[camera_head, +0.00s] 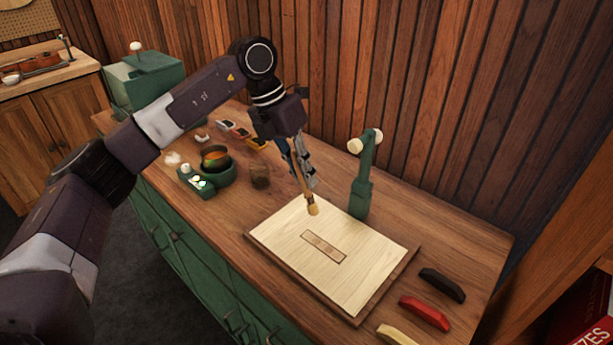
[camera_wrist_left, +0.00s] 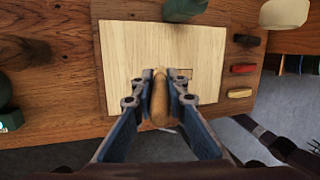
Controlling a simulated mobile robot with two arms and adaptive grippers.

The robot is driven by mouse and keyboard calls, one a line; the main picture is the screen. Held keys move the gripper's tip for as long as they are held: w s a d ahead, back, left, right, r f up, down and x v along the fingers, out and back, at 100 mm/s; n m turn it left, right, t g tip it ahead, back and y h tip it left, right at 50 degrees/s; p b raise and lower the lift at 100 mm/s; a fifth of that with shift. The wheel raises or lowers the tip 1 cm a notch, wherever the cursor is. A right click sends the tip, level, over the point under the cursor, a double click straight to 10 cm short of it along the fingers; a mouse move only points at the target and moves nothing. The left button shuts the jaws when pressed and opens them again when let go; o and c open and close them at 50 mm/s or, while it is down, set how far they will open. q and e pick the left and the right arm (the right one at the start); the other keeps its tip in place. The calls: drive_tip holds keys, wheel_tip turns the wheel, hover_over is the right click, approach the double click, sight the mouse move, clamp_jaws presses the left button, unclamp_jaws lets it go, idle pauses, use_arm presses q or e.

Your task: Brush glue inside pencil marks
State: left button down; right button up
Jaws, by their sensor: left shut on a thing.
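My left gripper (camera_head: 306,172) is shut on a brush (camera_head: 312,207) with a wooden handle and a pale yellowish tip. The tip points down, over the back-left part of a pale wood panel (camera_head: 372,272); whether it touches cannot be told. A narrow marked rectangle (camera_head: 323,246), slightly browner inside, lies near the panel's middle, in front of and to the right of the tip. In the left wrist view, the brush handle (camera_wrist_left: 160,98) stands between the fingers and hides part of the panel (camera_wrist_left: 150,45). My right gripper is not in view.
A dark round pot (camera_head: 215,155) sits in a green holder left of the panel, beside a small brownish cup (camera_head: 260,178). A green post (camera_head: 361,190) stands at the panel's back edge. Black (camera_head: 442,285), red (camera_head: 425,313) and cream (camera_head: 396,336) bars lie to its right.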

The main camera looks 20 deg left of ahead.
use_arm(q)
drive_tip(key=shift+p+v, duration=0.45)
drive_tip(key=shift+v, duration=0.45)
drive_tip(key=shift+d+r, duration=0.35)
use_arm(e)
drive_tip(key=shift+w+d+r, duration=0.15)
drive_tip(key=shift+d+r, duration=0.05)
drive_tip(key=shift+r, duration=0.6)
use_arm(q)
drive_tip(key=shift+w, duration=0.1)
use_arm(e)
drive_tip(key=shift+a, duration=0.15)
use_arm(q)
drive_tip(key=shift+a+f, duration=0.1)
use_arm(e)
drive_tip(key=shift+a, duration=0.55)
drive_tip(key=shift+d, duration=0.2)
